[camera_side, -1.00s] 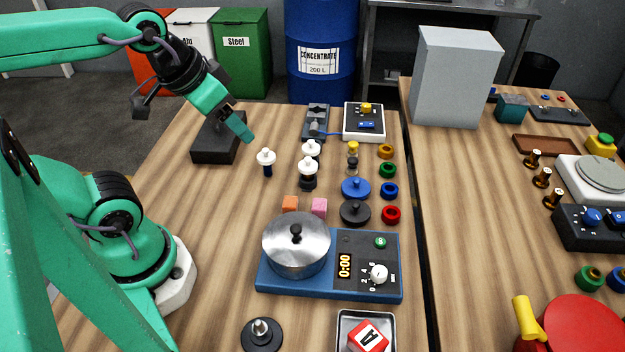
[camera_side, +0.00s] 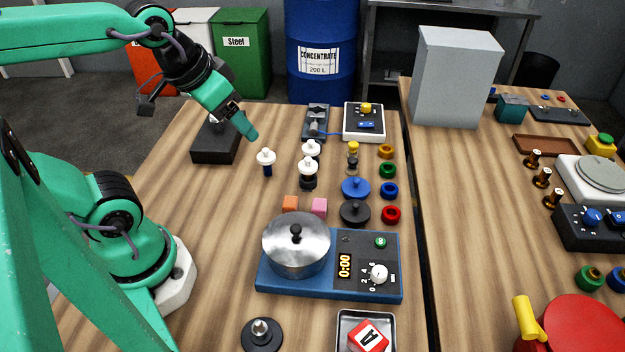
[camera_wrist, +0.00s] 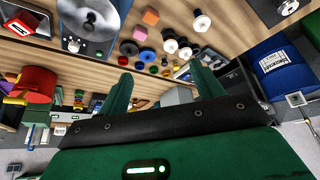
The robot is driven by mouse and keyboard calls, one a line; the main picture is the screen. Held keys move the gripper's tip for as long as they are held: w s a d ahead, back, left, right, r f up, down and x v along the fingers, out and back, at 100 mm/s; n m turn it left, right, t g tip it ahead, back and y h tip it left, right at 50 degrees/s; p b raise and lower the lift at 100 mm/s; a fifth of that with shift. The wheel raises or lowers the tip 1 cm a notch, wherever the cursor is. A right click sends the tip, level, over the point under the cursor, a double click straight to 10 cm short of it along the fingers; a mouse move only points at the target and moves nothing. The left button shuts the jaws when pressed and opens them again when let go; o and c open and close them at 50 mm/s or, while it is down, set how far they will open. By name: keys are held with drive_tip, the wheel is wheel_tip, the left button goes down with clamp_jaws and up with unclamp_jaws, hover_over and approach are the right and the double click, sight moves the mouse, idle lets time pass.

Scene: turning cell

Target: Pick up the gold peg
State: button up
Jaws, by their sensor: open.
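A small upright gold peg (camera_side: 353,148) with a dark middle stands on the wooden bench in the side view, right of the white-headed pegs and left of the yellow ring. I cannot make it out surely among the small parts in the wrist view. My gripper (camera_side: 245,128) is in the air at the upper left of the bench, well left of the gold peg. In the wrist view my gripper (camera_wrist: 161,71) has its two green fingers spread apart with nothing held between them.
White-headed pegs (camera_side: 266,157) stand between my gripper and the gold peg. Coloured rings (camera_side: 388,170) lie to its right, a blue knobbed disc (camera_side: 356,188) in front, and a white switch box (camera_side: 364,122) behind. A pot (camera_side: 296,246) sits on a blue hotplate.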

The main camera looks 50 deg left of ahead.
drive_tip(key=w+f+n+g, duration=0.3)
drive_tip(key=w, duration=0.6)
drive_tip(key=n+g, duration=0.2)
drive_tip(key=n, duration=0.1)
hover_over(308, 158)
drive_tip(key=f, duration=0.8)
drive_tip(key=shift+s, duration=0.3)
drive_tip(key=shift+w+a+f, duration=0.1)
drive_tip(key=shift+w+f, duration=0.15)
drive_tip(key=shift+f, duration=1.5)
drive_tip(key=shift+f, duration=2.6)
